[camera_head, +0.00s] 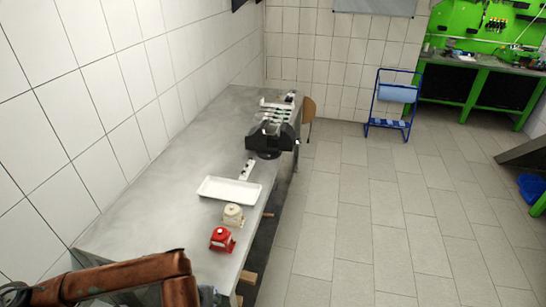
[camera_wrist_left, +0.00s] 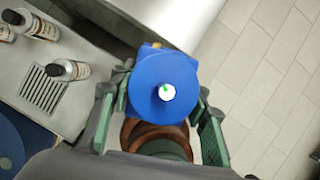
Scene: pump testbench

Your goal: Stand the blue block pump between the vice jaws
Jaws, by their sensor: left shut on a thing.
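The blue block pump (camera_wrist_left: 150,78) fills the middle of the left wrist view, its round blue face with a white and green centre turned to the camera. My left gripper (camera_wrist_left: 158,110) is shut on it, with a finger on each side. In the head view the pump and the left gripper's fingers cannot be made out; my brown left arm comes in at the bottom left. A black vice-like device (camera_head: 268,140) stands on the far part of the bench; the gap between its jaws is too small to tell. My right gripper is not in view.
The grey bench (camera_head: 160,180) runs along a white tiled wall. It carries a white tray (camera_head: 229,191), a beige pump (camera_head: 233,213) and a red pump (camera_head: 222,239). Tiled floor right of the bench is open.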

